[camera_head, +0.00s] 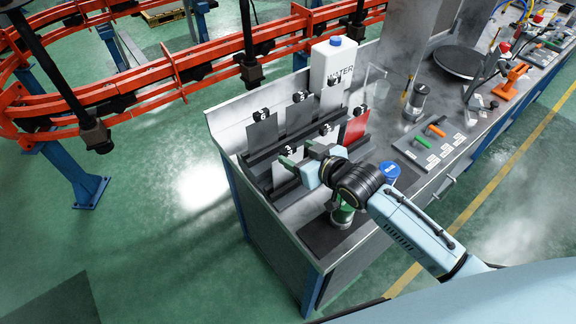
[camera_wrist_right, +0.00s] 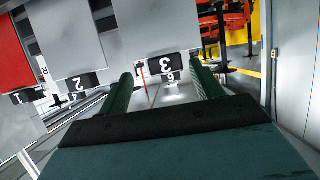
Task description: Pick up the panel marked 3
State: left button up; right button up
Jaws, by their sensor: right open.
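The panel marked 3 is a light grey plate with a black label clip; in the right wrist view the panel (camera_wrist_right: 150,25) hangs from the top edge, its label (camera_wrist_right: 165,65) lying between my finger lines. In the head view its label (camera_head: 290,150) shows at the left end of the front row, and the panel is largely hidden behind my right gripper (camera_head: 298,157). My right gripper is open and empty close to the label; its two green fingers (camera_wrist_right: 162,76) stand apart either side of it. I cannot tell whether they touch. My left gripper is not in view.
Panel 2 (camera_wrist_right: 80,50) and red panel 1 (camera_wrist_right: 12,60) stand beside panel 3. Grey panel 6 (camera_head: 262,135) stands in the rear row. A white water container (camera_head: 325,65) and a blue-lidded can (camera_head: 389,172) are on the bench nearby.

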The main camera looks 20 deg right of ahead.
aim_at(290, 151)
jog(key=shift+a+x, duration=0.2)
jog(key=shift+x, duration=1.25)
jog(key=shift+a+x, duration=0.2)
jog(key=shift+x, duration=1.3)
jog(key=shift+s, duration=0.1)
jog(key=shift+c, duration=0.4)
jog(key=shift+r, duration=0.1)
grip_shut()
